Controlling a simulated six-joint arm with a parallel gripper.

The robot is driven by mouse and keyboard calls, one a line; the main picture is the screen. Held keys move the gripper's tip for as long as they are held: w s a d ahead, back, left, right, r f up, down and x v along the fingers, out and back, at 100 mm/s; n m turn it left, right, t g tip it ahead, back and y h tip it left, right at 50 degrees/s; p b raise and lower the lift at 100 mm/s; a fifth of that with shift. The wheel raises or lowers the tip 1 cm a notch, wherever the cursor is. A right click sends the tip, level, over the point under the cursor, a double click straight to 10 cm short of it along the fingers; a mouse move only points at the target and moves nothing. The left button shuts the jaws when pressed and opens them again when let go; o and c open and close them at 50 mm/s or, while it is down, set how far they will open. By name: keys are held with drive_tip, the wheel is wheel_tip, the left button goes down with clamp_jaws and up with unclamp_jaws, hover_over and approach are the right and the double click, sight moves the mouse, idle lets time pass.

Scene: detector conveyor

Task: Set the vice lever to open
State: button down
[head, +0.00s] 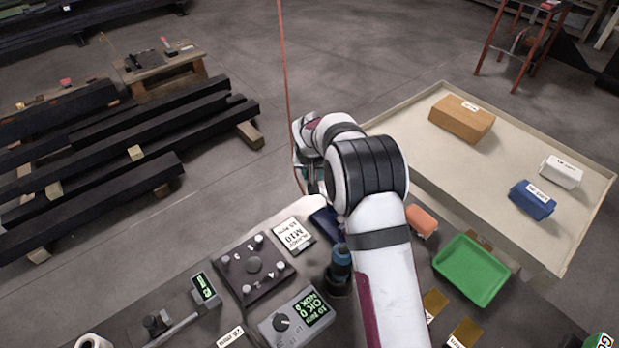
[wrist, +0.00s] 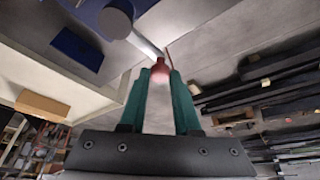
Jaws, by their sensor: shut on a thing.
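In the wrist view, my gripper (wrist: 160,80) has its two green fingers shut on the red knob (wrist: 160,67) at the end of the vice lever. The lever's pale rod (wrist: 145,45) runs from the knob up and left to a round grey hub (wrist: 116,18) on a blue body, which looks like the vice. In the head view, my gripper (head: 311,180) is over the back edge of the bench, mostly hidden by my wrist. A dark blue part (head: 325,223) shows beside my arm and may be the vice. The lever is hidden there.
A dark control box (head: 255,266), a grey display unit (head: 299,318) and a dark blue bottle-like tool (head: 340,268) crowd the bench near my arm. A green tray (head: 472,271) and an orange block (head: 421,222) lie right of it. Black beams (head: 90,200) lie on the floor at left.

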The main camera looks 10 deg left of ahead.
drive_tip(key=shift+w+d+m+g+h, duration=0.25)
drive_tip(key=shift+w+d+m+h, duration=0.4)
drive_tip(key=shift+m, duration=0.9)
drive_tip(key=shift+w+d+m+g+h, duration=0.2)
drive_tip(key=shift+w+d+m+h, duration=0.45)
drive_tip(key=shift+m, duration=0.95)
drive_tip(key=shift+w+d+m+g+h, duration=0.35)
drive_tip(key=shift+d+m, duration=0.55)
drive_tip(key=shift+m, duration=0.65)
drive_tip(key=shift+s+d, duration=0.1)
drive_tip(key=shift+s, duration=0.05)
drive_tip(key=c, duration=0.6)
unclamp_jaws()
drive_tip(key=v, duration=1.5)
drive_tip(key=shift+s+a+r, duration=0.2)
drive_tip(key=shift+r, duration=0.15)
